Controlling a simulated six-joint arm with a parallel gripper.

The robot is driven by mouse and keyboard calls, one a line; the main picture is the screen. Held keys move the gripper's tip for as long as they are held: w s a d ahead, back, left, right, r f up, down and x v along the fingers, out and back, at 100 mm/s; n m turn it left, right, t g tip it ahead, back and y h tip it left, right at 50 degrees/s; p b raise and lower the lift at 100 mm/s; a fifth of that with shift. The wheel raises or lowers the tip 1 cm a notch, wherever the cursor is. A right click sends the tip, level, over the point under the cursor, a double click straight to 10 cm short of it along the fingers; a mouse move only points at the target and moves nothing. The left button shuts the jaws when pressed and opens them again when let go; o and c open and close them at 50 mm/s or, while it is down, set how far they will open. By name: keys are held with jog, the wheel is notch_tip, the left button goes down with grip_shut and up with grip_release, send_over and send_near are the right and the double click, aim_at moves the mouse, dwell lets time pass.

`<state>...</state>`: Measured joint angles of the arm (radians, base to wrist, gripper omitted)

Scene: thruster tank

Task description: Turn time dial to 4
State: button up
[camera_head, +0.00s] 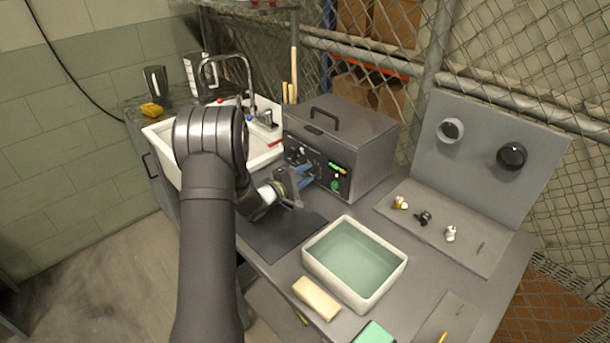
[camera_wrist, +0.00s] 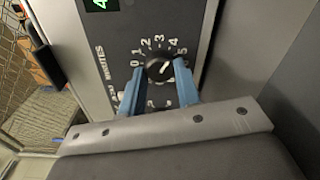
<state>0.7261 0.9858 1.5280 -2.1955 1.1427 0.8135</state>
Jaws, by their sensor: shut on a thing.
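The time dial (camera_wrist: 159,67) is a round black knob in the wrist view, with white numbers around its upper side and the word MINUTES to its left. A white mark on the knob slants towards the upper right, near the 4. My gripper (camera_wrist: 159,74) is shut on the dial, with one blue finger on each side. In the head view my gripper (camera_head: 312,174) reaches the front of the grey lidded machine (camera_head: 350,130), and the fingers hide the dial there. A green display (camera_wrist: 99,4), cut off at the top edge, shows a 4.
A white tub of greenish liquid (camera_head: 353,258) stands right of the dark mat (camera_head: 282,232). A sink (camera_head: 160,140) with a tap is at the left. A grey board (camera_head: 490,160) with small parts before it stands at the right. A sponge-like block (camera_head: 316,298) lies at the front.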

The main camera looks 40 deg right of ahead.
jog(key=o, duration=1)
jog(key=a, duration=1.7)
jog(key=shift+s+a+r, duration=0.15)
jog(key=shift+a+r, duration=0.05)
jog(key=shift+d, duration=0.15)
jog(key=d, duration=1.7)
jog(key=shift+d+f, duration=0.1)
jog(key=shift+f, duration=0.1)
